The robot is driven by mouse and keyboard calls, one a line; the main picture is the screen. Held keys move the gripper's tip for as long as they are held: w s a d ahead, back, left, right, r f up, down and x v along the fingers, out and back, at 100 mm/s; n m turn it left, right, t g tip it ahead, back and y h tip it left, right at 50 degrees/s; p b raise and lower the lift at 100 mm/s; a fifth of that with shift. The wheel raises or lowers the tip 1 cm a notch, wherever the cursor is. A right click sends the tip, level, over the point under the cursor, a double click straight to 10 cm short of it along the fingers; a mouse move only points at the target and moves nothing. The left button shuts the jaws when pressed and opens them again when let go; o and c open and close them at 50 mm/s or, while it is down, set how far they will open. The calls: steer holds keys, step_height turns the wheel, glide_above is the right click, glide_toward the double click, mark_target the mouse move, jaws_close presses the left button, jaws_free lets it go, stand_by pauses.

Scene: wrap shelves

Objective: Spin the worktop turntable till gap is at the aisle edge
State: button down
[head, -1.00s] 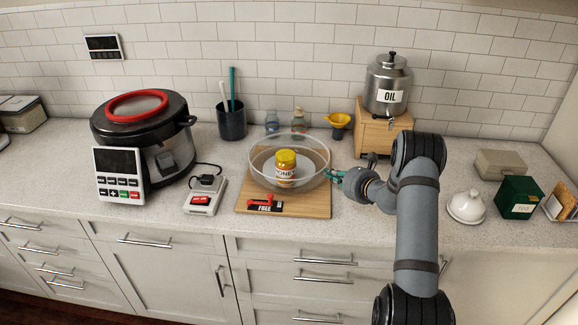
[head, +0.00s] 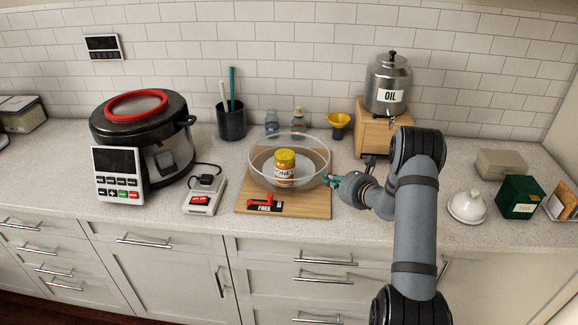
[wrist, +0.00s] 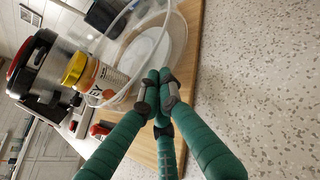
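The turntable (head: 260,181) is a round clear-walled tray on a wooden board (head: 318,207) on the worktop. A honey jar (head: 285,175) with a yellow lid stands upright inside it. In the wrist view the jar (wrist: 98,76) is left of a pale disc (wrist: 146,54) on the turntable floor. My gripper (head: 331,181) is at the turntable's right side. In the wrist view its green fingers (wrist: 158,84) are together at the tips, close to the clear wall. I cannot tell whether they touch it. I cannot make out where the wall's gap is.
A red-handled "FREE" lever (head: 265,204) is on the board's front. A large cooker (head: 167,158) and a small switch box (head: 203,196) stand left. An oil dispenser (head: 388,88) on a wooden stand is behind right. A white dome (head: 467,206) stands right of my arm.

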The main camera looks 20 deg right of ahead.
mark_target(307, 183)
steer(key=shift+s+a, duration=0.2)
steer(key=shift+a, duration=0.25)
steer(key=shift+s+a, duration=0.2)
steer(key=shift+a, duration=0.25)
steer(key=shift+a+b, duration=0.1)
steer(key=shift+b, duration=0.2)
steer(key=shift+s+a+b, duration=0.25)
steer(key=shift+a+b, duration=0.1)
steer(key=shift+a, duration=0.7)
steer(key=shift+s+a+r+b, duration=0.1)
steer(key=shift+a+b, duration=0.2)
steer(key=shift+a, duration=0.95)
